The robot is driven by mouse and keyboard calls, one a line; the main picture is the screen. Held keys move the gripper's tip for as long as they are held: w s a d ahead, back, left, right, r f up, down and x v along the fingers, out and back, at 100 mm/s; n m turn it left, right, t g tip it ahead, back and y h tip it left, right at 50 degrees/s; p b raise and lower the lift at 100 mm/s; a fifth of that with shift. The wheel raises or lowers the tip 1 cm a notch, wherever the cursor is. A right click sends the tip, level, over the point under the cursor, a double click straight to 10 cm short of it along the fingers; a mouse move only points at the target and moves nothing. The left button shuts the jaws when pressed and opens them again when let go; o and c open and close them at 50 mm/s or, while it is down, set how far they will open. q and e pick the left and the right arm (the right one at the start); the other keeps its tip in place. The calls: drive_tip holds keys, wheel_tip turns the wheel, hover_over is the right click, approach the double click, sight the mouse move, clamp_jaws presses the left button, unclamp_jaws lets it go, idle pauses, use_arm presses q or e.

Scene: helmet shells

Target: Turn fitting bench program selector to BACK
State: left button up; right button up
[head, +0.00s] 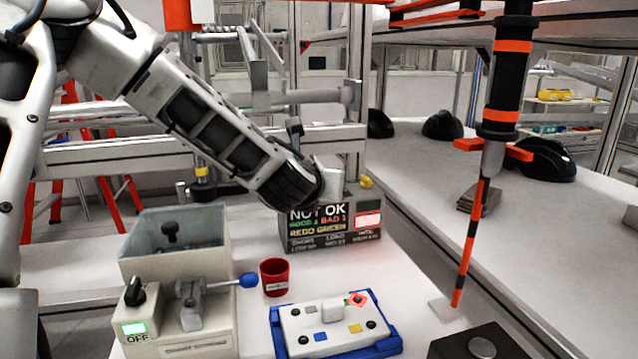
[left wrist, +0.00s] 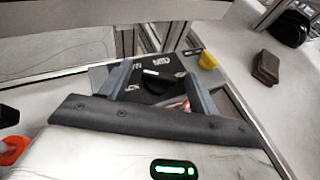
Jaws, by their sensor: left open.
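The program selector is a black knob (left wrist: 155,82) on the sloping top of the grey control box (head: 330,240). White lettering surrounds it in the left wrist view; I cannot read it surely, nor which label the knob faces. My left gripper (left wrist: 157,76) is open, its two grey fingers reaching to either side of the knob; I cannot tell whether they touch it. In the head view, my left arm comes in above the box and hides the knob. The box front shows NOT OK, GOOD, BAD 1 and REDO GREEN. My right gripper is not in view.
A yellow knob (head: 365,182) sits beside the selector. In front are a red cup (head: 274,277), a blue tray (head: 392,345) with a white plate, and a grey fixture (head: 190,335) with a blue-tipped lever. An orange-and-black tool (head: 510,80) hangs at right.

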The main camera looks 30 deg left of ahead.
use_arm(q)
drive_tip(key=b+v, duration=0.2)
drive_tip(key=v, duration=1.4)
drive_tip(key=shift+f, duration=0.1)
